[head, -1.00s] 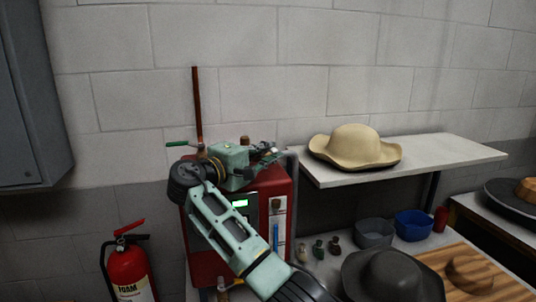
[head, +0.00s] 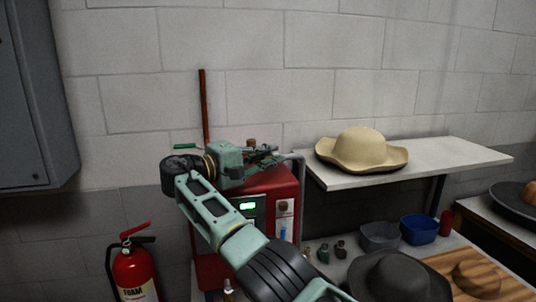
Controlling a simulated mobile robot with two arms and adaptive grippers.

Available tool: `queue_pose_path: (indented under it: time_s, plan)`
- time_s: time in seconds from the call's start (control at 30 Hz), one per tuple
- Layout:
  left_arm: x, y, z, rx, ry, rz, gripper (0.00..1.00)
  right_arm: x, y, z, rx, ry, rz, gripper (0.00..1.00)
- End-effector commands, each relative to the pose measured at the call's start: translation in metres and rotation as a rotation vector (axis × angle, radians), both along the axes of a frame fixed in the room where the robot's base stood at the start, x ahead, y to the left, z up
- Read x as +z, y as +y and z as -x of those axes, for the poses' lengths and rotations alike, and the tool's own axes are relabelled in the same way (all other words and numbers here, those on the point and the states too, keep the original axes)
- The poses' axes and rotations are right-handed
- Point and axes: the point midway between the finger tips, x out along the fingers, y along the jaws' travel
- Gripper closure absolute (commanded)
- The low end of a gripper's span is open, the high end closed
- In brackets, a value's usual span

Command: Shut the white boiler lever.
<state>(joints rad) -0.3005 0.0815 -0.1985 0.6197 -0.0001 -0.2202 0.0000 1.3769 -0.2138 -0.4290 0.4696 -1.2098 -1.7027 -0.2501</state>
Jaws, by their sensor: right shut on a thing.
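The red boiler (head: 286,189) stands on the bench at the centre, with a green display on its front and a copper pipe (head: 204,106) rising behind it. My right gripper (head: 268,152) is above the boiler's top, its fingers pointing right. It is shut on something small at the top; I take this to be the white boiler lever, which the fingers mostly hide. A green-handled lever (head: 184,146) shows at the top left, partly behind my right arm. My left gripper is out of view.
A white shelf (head: 458,153) with a cream hat (head: 362,150) is close on the right. Below are small bottles, a grey bowl (head: 380,237), a blue bowl (head: 419,230) and a dark hat (head: 398,277). A fire extinguisher (head: 134,272) stands at the left.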

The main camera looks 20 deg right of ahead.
Motion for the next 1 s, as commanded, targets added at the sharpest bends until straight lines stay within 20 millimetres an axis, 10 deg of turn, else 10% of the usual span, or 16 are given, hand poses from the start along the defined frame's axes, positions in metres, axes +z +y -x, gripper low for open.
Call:
queue_pose_path:
  time_s: [1.0]
  plan:
    - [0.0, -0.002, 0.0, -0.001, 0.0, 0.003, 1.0, 0.002, 0.02, 0.005, 0.002, -0.005, 0.002, 0.84]
